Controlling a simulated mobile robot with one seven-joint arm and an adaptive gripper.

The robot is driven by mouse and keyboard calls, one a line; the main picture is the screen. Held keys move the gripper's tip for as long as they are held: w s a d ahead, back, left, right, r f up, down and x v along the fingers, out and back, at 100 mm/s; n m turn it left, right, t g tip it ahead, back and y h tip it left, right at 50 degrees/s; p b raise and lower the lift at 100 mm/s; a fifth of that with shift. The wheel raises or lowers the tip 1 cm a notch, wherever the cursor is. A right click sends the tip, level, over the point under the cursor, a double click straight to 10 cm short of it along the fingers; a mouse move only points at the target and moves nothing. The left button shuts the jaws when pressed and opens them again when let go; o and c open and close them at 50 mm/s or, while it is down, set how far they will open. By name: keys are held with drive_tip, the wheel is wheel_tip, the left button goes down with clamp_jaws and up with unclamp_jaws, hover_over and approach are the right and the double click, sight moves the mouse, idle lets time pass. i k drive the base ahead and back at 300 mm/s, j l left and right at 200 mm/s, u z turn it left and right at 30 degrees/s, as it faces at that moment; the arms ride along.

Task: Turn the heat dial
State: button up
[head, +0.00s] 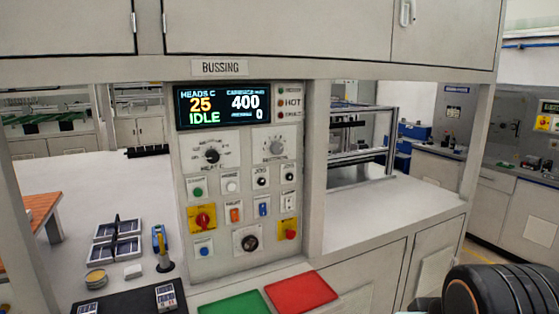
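The heat dial (213,156) is a dark round knob on the upper left of the grey control panel (215,262), with a scale around it and a label below that seems to read HEAT C. Its pointer direction is too small to tell. The display (222,106) above it reads HEADS C 25, IDLE, 400 and 0. A second, greyer dial (275,148) is to its right. A black rounded part of my arm shows at the bottom right, apart from the panel. My gripper's fingers are not in view.
Below the dials are several buttons, a red-on-yellow rotary switch (203,218), a red emergency button (289,230) and a black knob (246,240). A green mat (232,303) and a red mat (300,292) lie in front.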

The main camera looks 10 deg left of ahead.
sight(212, 156)
drive_tip(key=j+u, duration=0.1)
drive_tip(key=u, duration=0.4)
drive_tip(key=j+u, duration=0.1)
drive_tip(key=u, duration=0.4)
drive_tip(key=i+u, duration=0.1)
drive_tip(key=u, duration=0.35)
drive_tip(key=i+j+u, duration=0.3)
drive_tip(key=u, duration=0.15)
drive_tip(key=i+j+u, duration=0.25)
drive_tip(key=u, duration=0.15)
drive_tip(key=i+j+u, duration=0.1)
drive_tip(key=i+u, duration=0.15)
drive_tip(key=i, duration=1)
